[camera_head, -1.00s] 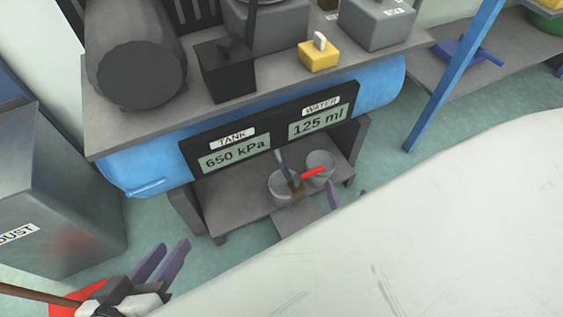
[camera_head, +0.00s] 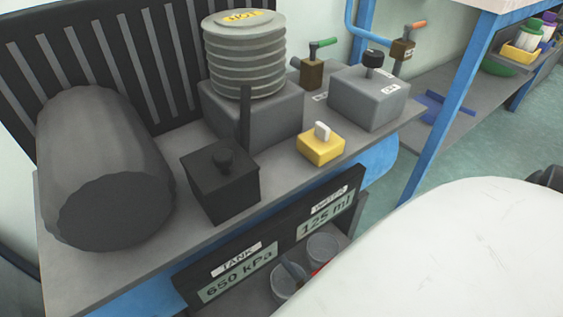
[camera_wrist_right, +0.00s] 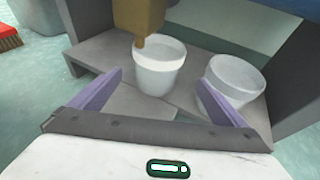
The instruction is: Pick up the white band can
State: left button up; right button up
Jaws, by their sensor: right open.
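Two pale cans stand on the low shelf under the machine. In the right wrist view, the left can (camera_wrist_right: 158,70) has a lighter band around its upper part and stands under a brown valve (camera_wrist_right: 138,15). The right can (camera_wrist_right: 233,80) is plainer and greyer. In the head view they show as the nearer can (camera_head: 287,285), partly cut off by a white surface, and the farther can (camera_head: 322,247). My right gripper (camera_wrist_right: 159,76) is open, its purple fingers spread toward the banded can; nothing is gripped. My left gripper is out of view.
A display panel (camera_head: 238,272) reads 650 kPa and 125 ml above the cans. The bench top (camera_head: 95,272) holds a dark cylinder (camera_head: 105,170), a black box (camera_head: 222,185) and a yellow switch (camera_head: 321,147). A red brush (camera_wrist_right: 8,38) lies at left in the wrist view.

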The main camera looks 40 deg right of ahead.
jog(key=x, duration=0.2)
jog(key=shift+w+a+f, duration=0.1)
jog(key=shift+w+f, duration=0.05)
jog(key=shift+w, duration=0.15)
jog(key=b, duration=0.1)
send_over(288, 285)
jog(key=s, duration=0.3)
jog(key=shift+a+f, duration=0.3)
jog(key=shift+f, duration=0.4)
jog(key=c, duration=1.2)
jog(key=shift+r, duration=0.2)
